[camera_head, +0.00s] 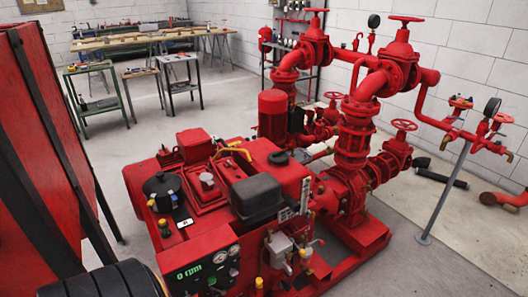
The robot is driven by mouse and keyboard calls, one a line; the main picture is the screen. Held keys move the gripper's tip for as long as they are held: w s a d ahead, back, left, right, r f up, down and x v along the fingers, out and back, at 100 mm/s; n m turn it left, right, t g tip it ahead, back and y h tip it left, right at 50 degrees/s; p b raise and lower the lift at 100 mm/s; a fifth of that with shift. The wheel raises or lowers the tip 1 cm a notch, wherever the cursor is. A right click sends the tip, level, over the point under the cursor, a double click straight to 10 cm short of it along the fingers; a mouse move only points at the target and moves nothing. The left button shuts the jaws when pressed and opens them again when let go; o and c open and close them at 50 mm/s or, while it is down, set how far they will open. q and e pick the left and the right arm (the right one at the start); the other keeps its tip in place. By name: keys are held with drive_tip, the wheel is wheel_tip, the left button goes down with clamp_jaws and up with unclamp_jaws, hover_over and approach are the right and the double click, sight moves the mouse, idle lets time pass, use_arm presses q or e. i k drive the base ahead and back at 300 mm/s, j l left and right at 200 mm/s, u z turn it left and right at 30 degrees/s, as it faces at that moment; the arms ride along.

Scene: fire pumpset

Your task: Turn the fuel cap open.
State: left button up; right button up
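The red pumpset engine (215,235) stands in the middle of the view. No label marks a fuel cap, so I cannot tell for certain which part it is. A small grey round cap (207,180) sits on top of the red engine housing, left of a black box-shaped cover (256,195). A flat black round lid (278,157) lies further back on the red top. A black cylinder (162,188) with a yellow-tipped fitting stands at the left. Neither of my grippers is in view.
Red pipes and valves with handwheels (402,125) rise at the right. A gauge panel (207,268) faces front. A tall red panel (45,150) stands close on the left. Workbenches (150,40) are at the back. Bare floor (120,160) lies between.

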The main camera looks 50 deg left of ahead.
sight(282, 157)
drive_tip(key=u, duration=1.4)
drive_tip(key=i+l+z, duration=0.1)
drive_tip(key=z, duration=0.2)
